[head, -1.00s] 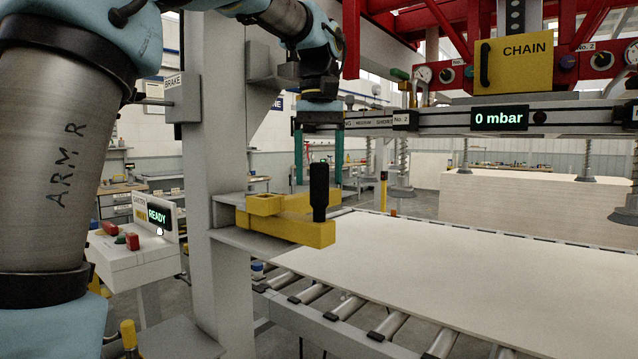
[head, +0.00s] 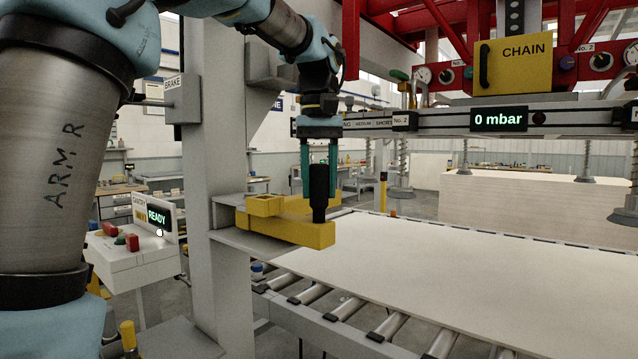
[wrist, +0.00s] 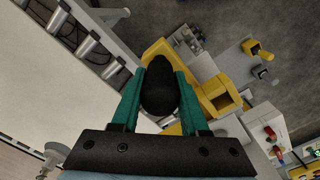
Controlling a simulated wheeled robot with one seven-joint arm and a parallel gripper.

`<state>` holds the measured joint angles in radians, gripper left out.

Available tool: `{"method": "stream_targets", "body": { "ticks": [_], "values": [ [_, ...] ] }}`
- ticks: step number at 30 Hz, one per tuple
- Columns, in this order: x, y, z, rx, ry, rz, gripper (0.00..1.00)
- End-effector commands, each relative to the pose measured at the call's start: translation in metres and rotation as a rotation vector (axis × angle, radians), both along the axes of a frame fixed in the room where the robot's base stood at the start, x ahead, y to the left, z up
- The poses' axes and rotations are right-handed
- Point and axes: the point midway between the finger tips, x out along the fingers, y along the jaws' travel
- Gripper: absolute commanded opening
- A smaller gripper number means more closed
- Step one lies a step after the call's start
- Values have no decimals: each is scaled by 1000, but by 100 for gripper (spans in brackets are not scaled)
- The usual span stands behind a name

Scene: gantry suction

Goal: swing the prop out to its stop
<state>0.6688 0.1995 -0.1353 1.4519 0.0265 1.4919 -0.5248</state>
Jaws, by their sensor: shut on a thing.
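The prop (head: 290,229) is a yellow bar on a grey bracket of the column, with a black upright handle (head: 319,196) near its right end. In the head view the bar points right, toward the roller table. My gripper (head: 319,178) comes down from above with its two green fingers on either side of the handle's upper part. In the wrist view the fingers of my gripper (wrist: 160,85) are shut on the black handle (wrist: 160,88). The yellow prop (wrist: 158,52) shows behind the handle there and is partly hidden by the handle and fingers.
A large pale panel (head: 430,275) lies on the rollers (head: 345,308) to the right. The grey column (head: 210,150) stands left of the prop. A red gantry frame with a yellow CHAIN box (head: 513,63) hangs above right. A control console (head: 135,245) reading READY stands at left.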

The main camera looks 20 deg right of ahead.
Motion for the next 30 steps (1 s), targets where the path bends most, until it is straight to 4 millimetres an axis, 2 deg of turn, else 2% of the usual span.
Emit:
{"method": "stream_targets", "body": {
  "ticks": [1, 6, 30],
  "values": [
    [0, 0, 0, 0, 0, 0, 18],
    [0, 0, 0, 0, 0, 1, 0],
    [0, 0, 0, 1, -1, 1, 0]
  ]
}}
